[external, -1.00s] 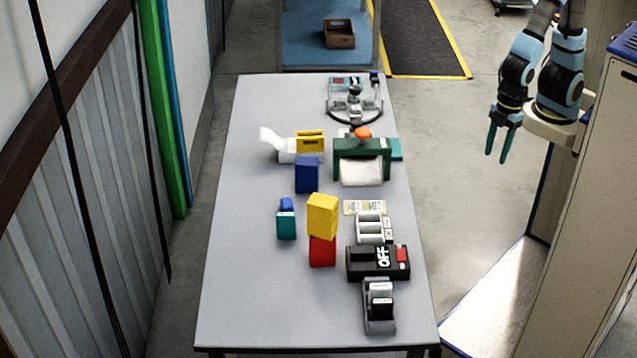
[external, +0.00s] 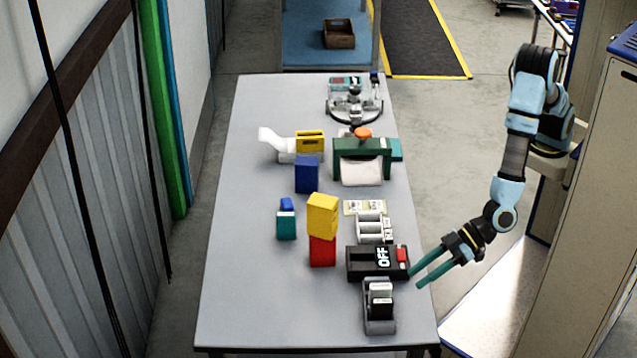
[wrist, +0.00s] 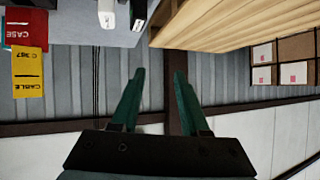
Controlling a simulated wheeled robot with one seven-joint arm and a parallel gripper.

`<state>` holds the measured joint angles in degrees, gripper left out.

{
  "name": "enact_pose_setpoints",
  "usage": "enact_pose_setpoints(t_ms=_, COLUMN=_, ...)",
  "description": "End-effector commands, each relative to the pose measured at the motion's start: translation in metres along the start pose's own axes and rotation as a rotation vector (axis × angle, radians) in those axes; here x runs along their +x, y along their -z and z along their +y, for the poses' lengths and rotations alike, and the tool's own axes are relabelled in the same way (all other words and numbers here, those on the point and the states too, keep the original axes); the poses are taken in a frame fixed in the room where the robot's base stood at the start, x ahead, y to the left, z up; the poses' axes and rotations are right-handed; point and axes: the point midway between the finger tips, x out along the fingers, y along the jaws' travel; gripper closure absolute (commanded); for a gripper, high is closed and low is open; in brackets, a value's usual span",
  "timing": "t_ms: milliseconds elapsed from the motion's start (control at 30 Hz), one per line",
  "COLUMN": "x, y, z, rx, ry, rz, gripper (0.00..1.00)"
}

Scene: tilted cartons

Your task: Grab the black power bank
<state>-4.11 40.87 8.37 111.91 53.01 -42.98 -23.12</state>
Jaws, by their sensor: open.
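A small black block with a pale top (external: 381,309) stands in a grey holder (external: 379,326) near the front right of the table; it looks like the black power bank, but it is too small to be sure. In the wrist view a dark item (wrist: 138,10) beside a white one (wrist: 107,12) at the top edge may be the same block. My gripper (external: 416,279) is open and empty at the table's right edge, right of the holder and apart from it. Its two green fingers also show in the wrist view (wrist: 160,72), with nothing between them.
A black box marked OFF with a red part (external: 360,264) stands just behind the holder. A white rack (external: 370,229) is farther back. A yellow box (external: 322,215) sits on a red box (external: 322,251) to the left. The front left of the table is clear.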

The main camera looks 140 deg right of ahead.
Motion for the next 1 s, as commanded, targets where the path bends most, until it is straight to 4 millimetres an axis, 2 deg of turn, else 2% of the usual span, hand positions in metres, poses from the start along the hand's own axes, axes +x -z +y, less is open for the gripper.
enact_pose_setpoints(t_ms=33, x=0.021, y=-0.023, z=0.000, rx=0.014, ry=-0.056, rz=0.036, gripper=0.55)
enact_pose_setpoints(t_ms=100, x=0.035, y=-0.036, z=0.005, rx=0.030, ry=-0.141, rz=0.086, gripper=0.55)
enact_pose_setpoints(t_ms=300, x=0.049, y=-0.058, z=0.016, rx=0.044, ry=-0.289, rz=0.150, gripper=0.55)
enact_pose_setpoints(t_ms=433, x=0.060, y=-0.056, z=0.022, rx=0.046, ry=-0.311, rz=0.158, gripper=0.55)
enact_pose_setpoints(t_ms=667, x=0.092, y=-0.050, z=0.033, rx=0.046, ry=-0.308, rz=0.158, gripper=0.55)
enact_pose_setpoints(t_ms=867, x=0.104, y=-0.048, z=0.037, rx=0.045, ry=-0.307, rz=0.157, gripper=0.55)
enact_pose_setpoints(t_ms=1000, x=0.121, y=-0.044, z=0.044, rx=0.045, ry=-0.308, rz=0.156, gripper=0.55)
